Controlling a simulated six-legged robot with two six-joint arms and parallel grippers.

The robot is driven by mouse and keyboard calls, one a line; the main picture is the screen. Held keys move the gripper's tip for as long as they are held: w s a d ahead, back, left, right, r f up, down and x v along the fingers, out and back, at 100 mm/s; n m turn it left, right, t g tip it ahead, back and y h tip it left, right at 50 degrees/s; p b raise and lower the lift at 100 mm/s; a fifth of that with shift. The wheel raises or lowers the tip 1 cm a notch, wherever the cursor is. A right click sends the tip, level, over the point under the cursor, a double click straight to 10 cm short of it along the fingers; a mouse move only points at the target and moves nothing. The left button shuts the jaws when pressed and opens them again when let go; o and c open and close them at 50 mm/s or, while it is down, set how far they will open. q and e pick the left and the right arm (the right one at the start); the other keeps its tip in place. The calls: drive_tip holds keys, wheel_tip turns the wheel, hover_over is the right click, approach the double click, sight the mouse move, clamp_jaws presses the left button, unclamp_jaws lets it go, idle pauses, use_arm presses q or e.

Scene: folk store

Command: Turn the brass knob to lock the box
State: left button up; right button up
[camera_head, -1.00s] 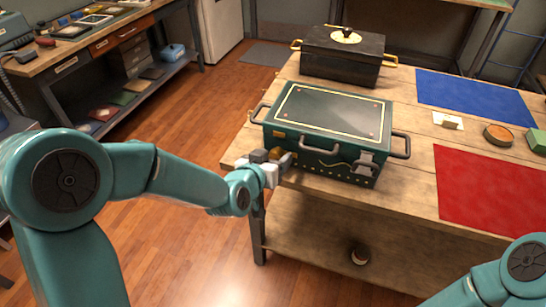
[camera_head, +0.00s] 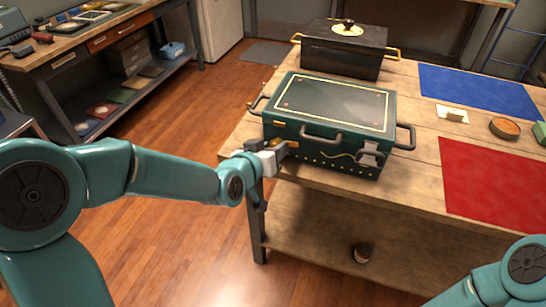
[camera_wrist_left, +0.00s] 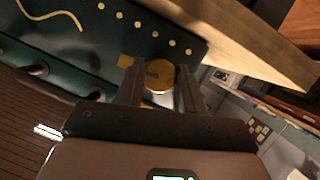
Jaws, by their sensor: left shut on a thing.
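The dark green box (camera_head: 340,103) with yellow trim stands on the wooden table (camera_head: 315,188), its lid down. The brass knob (camera_head: 293,144) is on its front face near the left end, partly hidden by my gripper. My left gripper (camera_head: 285,149) is at the knob, shut on it. In the left wrist view the round knob (camera_wrist_left: 160,77) sits between the two dark fingers of my left gripper (camera_wrist_left: 160,88), against the green front face. My right gripper is out of view; only part of my right arm shows at the lower right.
A black box (camera_head: 343,52) with brass handles stands behind the green box. A red mat (camera_head: 490,190), a blue mat (camera_head: 478,92) and a round tin (camera_head: 504,128) lie to the right. The front handle (camera_head: 322,136) of the green box is close to my gripper.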

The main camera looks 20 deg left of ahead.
use_arm(q)
drive_tip(key=n+b, duration=0.1)
drive_tip(key=b, duration=0.2)
drive_tip(key=f+n+h+b, duration=0.1)
drive_tip(key=b, duration=0.3)
drive_tip(key=shift+a+h, duration=0.1)
drive_tip(key=shift+h, duration=0.2)
drive_tip(key=shift+r+n, duration=0.15)
drive_tip(key=shift+n, duration=0.35)
drive_tip(key=shift+r+n+t+h+b, duration=0.15)
drive_tip(key=shift+n+t+h+b, duration=0.15)
drive_tip(key=shift+n+h, duration=0.3)
drive_tip(key=shift+r+n+h+p, duration=0.15)
drive_tip(key=shift+n+h+p, duration=0.15)
drive_tip(key=shift+n+p, duration=0.35)
drive_tip(key=shift+n+t+h, duration=0.4)
drive_tip(key=shift+n+t, duration=0.1)
drive_tip(key=shift+n, duration=0.35)
drive_tip(key=shift+f+n+t+h, duration=0.3)
drive_tip(key=shift+n+t, duration=0.1)
drive_tip(key=shift+n, duration=0.7)
drive_tip(key=shift+n+t+b, duration=0.7)
drive_tip(key=shift+n+b, duration=0.2)
drive_tip(key=shift+n, duration=0.9)
drive_tip(key=shift+r, duration=0.1)
